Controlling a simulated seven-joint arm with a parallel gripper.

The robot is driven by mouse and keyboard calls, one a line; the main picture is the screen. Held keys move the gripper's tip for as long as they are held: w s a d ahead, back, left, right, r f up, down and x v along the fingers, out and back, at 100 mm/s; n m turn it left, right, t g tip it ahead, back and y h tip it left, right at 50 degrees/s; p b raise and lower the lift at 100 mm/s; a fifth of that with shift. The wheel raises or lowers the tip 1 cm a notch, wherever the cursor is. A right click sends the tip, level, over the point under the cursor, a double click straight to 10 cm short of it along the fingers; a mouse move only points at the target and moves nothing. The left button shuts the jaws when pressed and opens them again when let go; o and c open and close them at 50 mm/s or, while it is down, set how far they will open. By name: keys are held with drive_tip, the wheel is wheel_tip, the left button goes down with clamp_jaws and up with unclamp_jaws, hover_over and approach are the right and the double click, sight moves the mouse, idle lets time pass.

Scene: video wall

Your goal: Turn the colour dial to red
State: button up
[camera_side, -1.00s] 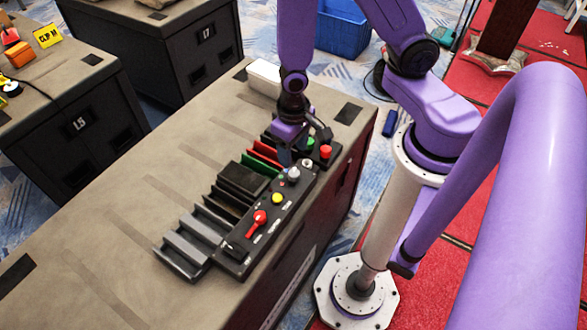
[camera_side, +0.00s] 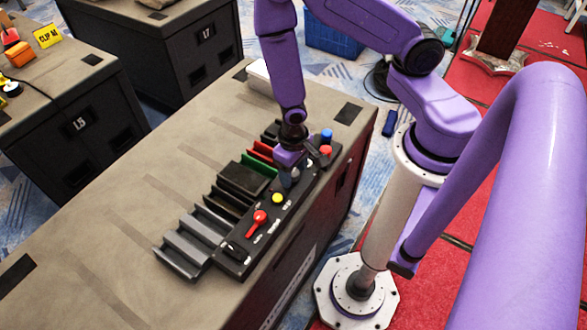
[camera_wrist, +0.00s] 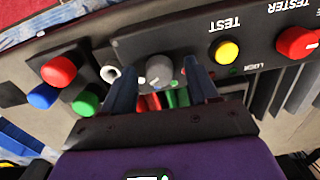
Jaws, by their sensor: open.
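The colour dial (camera_wrist: 160,69) is a small grey round knob on the black control panel (camera_side: 232,262). In the wrist view it lies between the two dark blue fingers of my gripper (camera_wrist: 157,72), with gaps visible at its sides. My gripper is open around the dial; I cannot tell whether either finger touches it. In the side view my gripper (camera_side: 289,176) is down at the panel and mostly hides the dial.
On one side of the dial are a yellow button (camera_side: 278,198) and a red knob (camera_side: 260,216). On the other are a white ring (camera_wrist: 109,73) and red (camera_wrist: 58,71), blue (camera_wrist: 43,96) and green (camera_wrist: 85,102) knobs. Slotted trays (camera_side: 190,246) run alongside the panel.

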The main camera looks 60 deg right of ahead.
drive_tip(key=c, duration=1)
drive_tip(key=shift+c, duration=0.2)
drive_tip(key=shift+n, duration=0.4)
drive_tip(key=n, duration=1)
drive_tip(key=shift+a+n, duration=0.1)
drive_tip(key=shift+n, duration=0.3)
drive_tip(key=n, duration=1.2)
